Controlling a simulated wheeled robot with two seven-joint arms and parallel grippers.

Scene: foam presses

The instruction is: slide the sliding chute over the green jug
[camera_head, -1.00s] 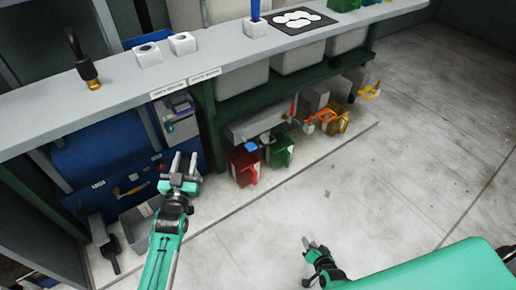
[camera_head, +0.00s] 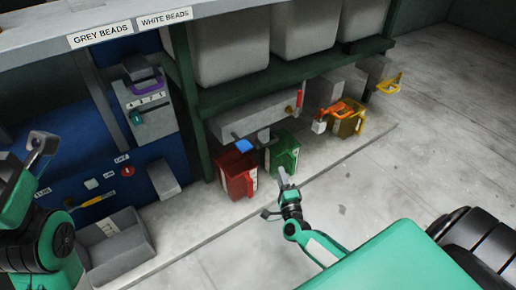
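The green jug (camera_head: 286,153) stands on the floor under the bench, right of a red jug (camera_head: 238,176). A long grey housing (camera_head: 240,120) runs above both jugs. A small blue piece (camera_head: 243,146) sits over the red jug's top, and a small grey piece (camera_head: 264,136) is beside it, near the green jug. I cannot tell for certain which is the sliding chute. My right gripper (camera_head: 275,196) is in front of the green jug, its fingers spread with nothing between them. My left gripper (camera_head: 38,146) is at the far left, partly seen, away from the jugs.
A yellow jug (camera_head: 347,120) with orange parts stands to the right. A red lever (camera_head: 299,99) is at the housing's right end. A grey bin (camera_head: 118,250) and a blue panel (camera_head: 85,165) are at left. Green bench legs frame the jugs. Floor at right is clear.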

